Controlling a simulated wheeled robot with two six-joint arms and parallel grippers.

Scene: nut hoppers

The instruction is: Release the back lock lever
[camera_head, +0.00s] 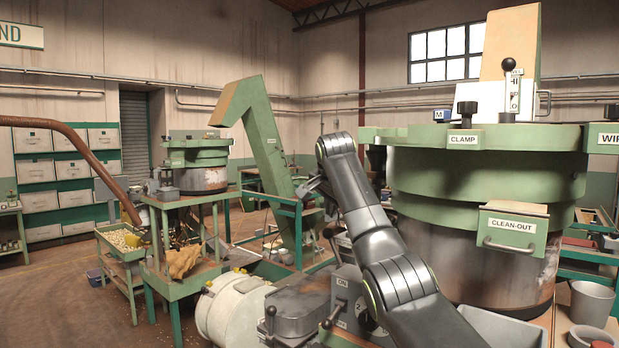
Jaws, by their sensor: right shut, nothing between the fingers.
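My right arm reaches up from the bottom, and its dark gripper (309,188) is small and partly hidden at the arm's far end, by the green inclined conveyor. It looks shut and holds nothing visible. Several levers show around the grey machine box at the lower middle: one with a dark knob (270,312) at the front left, one with a brownish handle (334,313) beside the box, and one farther back (329,233). No label marks any as the back lock lever. Part of this area is hidden behind my arm. My left gripper is not in view.
A large green hopper (475,170) with CLAMP and CLEAN-OUT labels stands at the right, with a black-knobbed lever (508,64) on top. The green inclined conveyor (262,140) rises behind my arm. A cream drum (232,307) and a green table (180,203) stand left.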

